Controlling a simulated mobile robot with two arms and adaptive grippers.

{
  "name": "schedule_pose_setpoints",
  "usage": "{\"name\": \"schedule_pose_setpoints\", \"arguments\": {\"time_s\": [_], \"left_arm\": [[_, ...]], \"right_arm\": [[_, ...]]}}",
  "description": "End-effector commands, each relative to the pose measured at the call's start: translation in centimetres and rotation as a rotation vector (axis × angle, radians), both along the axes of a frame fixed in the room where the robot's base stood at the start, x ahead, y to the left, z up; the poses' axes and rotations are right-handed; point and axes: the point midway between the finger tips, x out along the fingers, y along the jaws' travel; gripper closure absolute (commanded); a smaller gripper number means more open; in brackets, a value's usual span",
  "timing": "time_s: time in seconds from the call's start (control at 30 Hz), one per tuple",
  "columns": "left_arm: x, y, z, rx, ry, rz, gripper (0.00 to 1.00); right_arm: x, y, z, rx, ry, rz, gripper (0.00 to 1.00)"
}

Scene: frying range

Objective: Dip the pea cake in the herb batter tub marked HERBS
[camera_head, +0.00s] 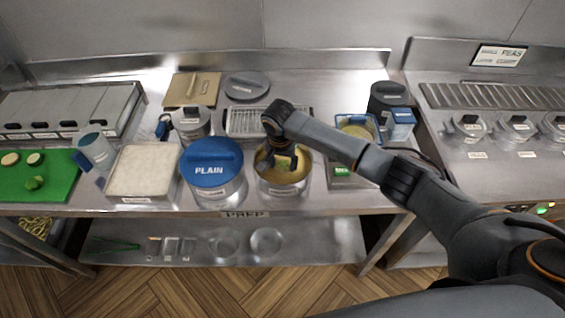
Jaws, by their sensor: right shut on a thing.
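My right gripper (279,162) reaches in from the right and points down into an open metal tub (284,188) of yellowish batter. It is shut on a small greenish piece, the pea cake (284,163), which is partly hidden by the fingers. The cake is inside the tub's mouth, at or close to the batter; I cannot tell how deep it sits. The tub's front label is too small to read. Left of it stands a tub with a blue lid marked PLAIN (212,170). My left gripper is not in view.
A white-filled tray (143,172) and a green board (57,185) with cut vegetables lie to the left. A wire rack (247,122) stands behind the tubs. A blue-rimmed container (357,121) is to the right. Lidded pots (467,129) stand on the right counter.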

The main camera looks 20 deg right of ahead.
Motion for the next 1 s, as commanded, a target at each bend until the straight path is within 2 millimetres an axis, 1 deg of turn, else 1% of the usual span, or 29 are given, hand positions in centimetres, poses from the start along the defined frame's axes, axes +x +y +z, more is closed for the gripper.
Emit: {"name": "schedule_pose_setpoints", "arguments": {"time_s": [0.03,0.4,0.47,1.0], "left_arm": [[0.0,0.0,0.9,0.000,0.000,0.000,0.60],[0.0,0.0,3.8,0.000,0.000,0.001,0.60],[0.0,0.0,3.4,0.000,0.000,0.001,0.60],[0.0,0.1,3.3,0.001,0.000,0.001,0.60]], "right_arm": [[0.0,0.0,0.8,0.001,0.001,0.000,0.71],[-0.1,0.0,3.5,0.000,0.002,-0.001,0.71],[0.0,0.0,3.6,0.001,0.001,-0.001,0.71],[0.0,0.0,7.8,0.001,0.000,-0.001,0.71]]}}
